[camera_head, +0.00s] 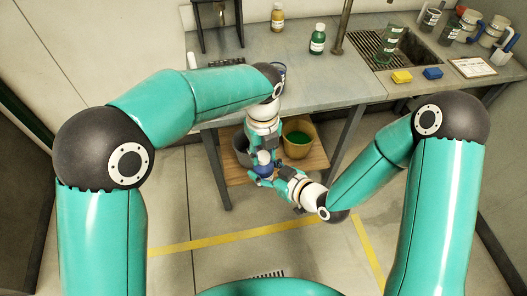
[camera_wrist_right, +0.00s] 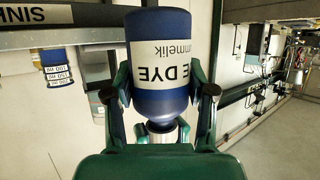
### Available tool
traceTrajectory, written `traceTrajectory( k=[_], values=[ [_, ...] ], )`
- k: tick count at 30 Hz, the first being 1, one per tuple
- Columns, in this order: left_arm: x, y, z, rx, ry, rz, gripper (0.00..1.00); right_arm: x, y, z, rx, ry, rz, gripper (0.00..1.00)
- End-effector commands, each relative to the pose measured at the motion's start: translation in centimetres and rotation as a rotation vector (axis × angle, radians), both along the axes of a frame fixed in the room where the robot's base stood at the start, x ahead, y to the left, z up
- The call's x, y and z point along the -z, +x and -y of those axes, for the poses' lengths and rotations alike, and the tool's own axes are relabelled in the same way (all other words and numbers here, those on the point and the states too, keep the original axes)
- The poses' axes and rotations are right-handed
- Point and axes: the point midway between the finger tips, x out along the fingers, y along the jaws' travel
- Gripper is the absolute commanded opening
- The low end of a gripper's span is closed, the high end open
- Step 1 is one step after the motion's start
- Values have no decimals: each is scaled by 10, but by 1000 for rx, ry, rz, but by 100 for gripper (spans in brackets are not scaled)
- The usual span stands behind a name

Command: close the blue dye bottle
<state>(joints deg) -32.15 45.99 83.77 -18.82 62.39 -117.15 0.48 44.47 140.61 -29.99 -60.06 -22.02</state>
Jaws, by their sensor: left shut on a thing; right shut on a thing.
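The blue dye bottle (camera_head: 263,171) is held in the air in front of the bench. It fills the middle of the right wrist view (camera_wrist_right: 160,65), where its white label reads upside down. My right gripper (camera_head: 266,176) is shut around the bottle, with one finger on each side in the wrist view (camera_wrist_right: 162,100). My left gripper (camera_head: 264,153) comes down from above, right over the bottle's top. It is shut on a small white piece, which looks like the cap (camera_head: 264,157), at the neck. I cannot tell whether the cap is seated on the neck.
The grey bench (camera_head: 355,85) stands behind, with a green bottle (camera_head: 318,40) and an amber bottle (camera_head: 277,18) on it. A yellow bucket (camera_head: 299,140) stands on the lower shelf.

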Motion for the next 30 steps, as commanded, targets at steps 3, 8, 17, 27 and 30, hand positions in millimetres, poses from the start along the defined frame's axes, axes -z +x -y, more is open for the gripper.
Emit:
traceTrajectory(
  k=[3,8,17,27,30],
  values=[
    [0,2,-1,265,2,5,24,1,-1,0,-1,0,-2,0],
    [0,2,0,594,4,7,24,1,-1,0,-1,-1,-3,0],
    [0,2,0,700,5,7,45,1,-1,0,-1,-1,-3,0],
    [0,1,1,699,3,5,60,0,0,0,-1,0,-1,0],
    [-3,1,1,698,2,6,60,0,0,0,-1,0,0,0]
  ],
)
